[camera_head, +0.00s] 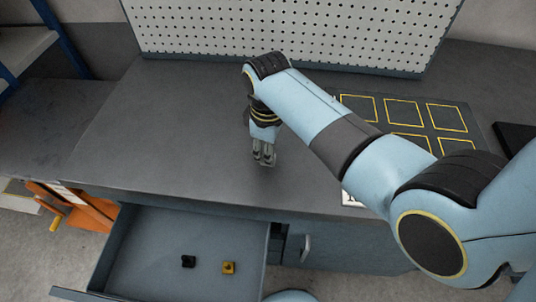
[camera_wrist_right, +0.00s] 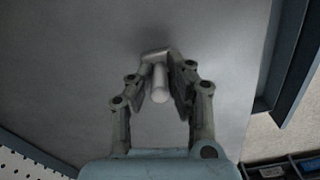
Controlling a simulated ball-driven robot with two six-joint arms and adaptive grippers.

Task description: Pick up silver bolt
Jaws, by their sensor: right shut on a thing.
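The silver bolt (camera_wrist_right: 159,85) shows in the right wrist view, its shaft between the two fingers and its wider end just beyond the fingertips. My right gripper (camera_wrist_right: 162,76) is shut on it. In the head view my right gripper (camera_head: 264,158) points down at the grey worktop (camera_head: 170,120), close to its front edge. The bolt is too small to make out in the head view. I cannot tell whether the bolt touches the worktop. My left gripper is not in view.
An open drawer (camera_head: 150,240) below the worktop's front holds a black part (camera_head: 188,261) and a yellow part (camera_head: 229,267). A mat with yellow squares (camera_head: 403,112) lies at the right, behind my right arm. A perforated panel (camera_head: 290,30) stands at the back. The worktop's left side is clear.

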